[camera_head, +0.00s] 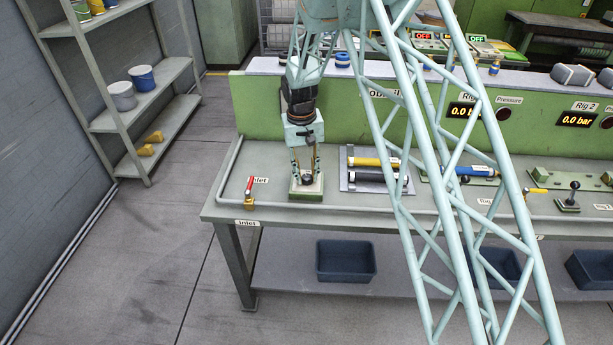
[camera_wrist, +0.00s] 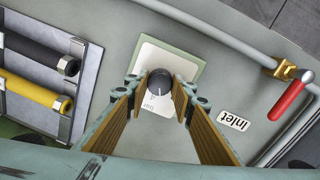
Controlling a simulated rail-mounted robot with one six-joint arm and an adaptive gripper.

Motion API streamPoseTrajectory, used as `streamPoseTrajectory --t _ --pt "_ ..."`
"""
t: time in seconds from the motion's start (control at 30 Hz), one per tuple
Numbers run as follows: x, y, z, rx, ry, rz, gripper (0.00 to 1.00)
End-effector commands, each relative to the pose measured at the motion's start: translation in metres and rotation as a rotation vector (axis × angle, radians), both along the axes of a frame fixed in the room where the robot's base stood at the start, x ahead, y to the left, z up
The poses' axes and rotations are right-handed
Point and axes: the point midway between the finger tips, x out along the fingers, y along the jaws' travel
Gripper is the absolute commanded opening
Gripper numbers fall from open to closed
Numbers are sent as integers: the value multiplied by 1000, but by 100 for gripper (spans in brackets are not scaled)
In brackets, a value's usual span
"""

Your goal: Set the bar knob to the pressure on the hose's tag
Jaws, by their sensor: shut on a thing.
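The bar knob (camera_head: 307,180) is a dark round dial on a pale plate with a green base, at the left of the bench. The wrist view shows the knob (camera_wrist: 160,79) from above, with a light pointer line and small print that I cannot read. My gripper (camera_head: 306,168) points straight down over it. In the wrist view its two fingers (camera_wrist: 160,95) are shut on the knob's sides. A yellow hose (camera_head: 372,162) and a black hose (camera_head: 366,176) lie on a grey tray (camera_head: 345,187) to the right. I cannot read any hose tag.
A red-handled inlet valve (camera_head: 250,186) and a pipe (camera_head: 320,207) run along the bench's left and front edges. A green panel behind carries displays, the Rig 2 one (camera_head: 577,119) reading 0.0 bar. A dark bin (camera_head: 346,261) sits below.

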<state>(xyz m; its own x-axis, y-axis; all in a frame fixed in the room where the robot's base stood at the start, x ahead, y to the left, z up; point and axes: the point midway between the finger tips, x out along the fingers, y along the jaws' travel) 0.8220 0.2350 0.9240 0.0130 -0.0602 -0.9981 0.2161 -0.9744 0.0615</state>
Motion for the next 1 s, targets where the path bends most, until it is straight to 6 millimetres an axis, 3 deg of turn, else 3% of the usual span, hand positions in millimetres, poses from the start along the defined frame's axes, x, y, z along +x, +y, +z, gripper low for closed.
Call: streamPoseTrajectory --t 0.6,1.0 --pt "0 0 0 0 -1 455 12" --pt "0 -1 0 1 -2 590 12"
